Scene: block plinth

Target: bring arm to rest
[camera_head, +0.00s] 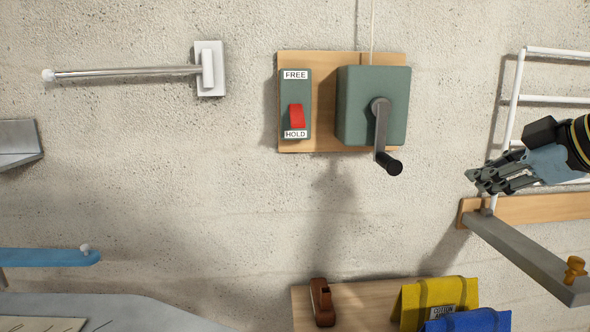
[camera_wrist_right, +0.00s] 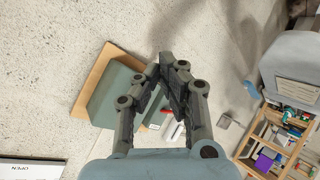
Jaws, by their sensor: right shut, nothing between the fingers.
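My right gripper (camera_head: 480,178) is at the right of the head view, in front of the wall and close to a white wire rack. Its fingers are shut together and hold nothing. In the right wrist view the closed fingers (camera_wrist_right: 161,68) are in the middle, with bare wall beyond the tips. A green crank box (camera_head: 358,100) is on a wooden board left of the gripper, apart from it. Its crank handle (camera_head: 388,163) hangs down. The green box also shows behind the fingers in the wrist view (camera_wrist_right: 105,100). My left gripper is not in view.
A red switch lever (camera_head: 297,117) sits down by HOLD. The white rack (camera_head: 515,100) and a grey bar (camera_head: 520,255) are near my right gripper. A rail (camera_head: 125,71) projects at upper left. Yellow (camera_head: 440,292) and blue (camera_head: 475,322) items stand below. Wall between is clear.

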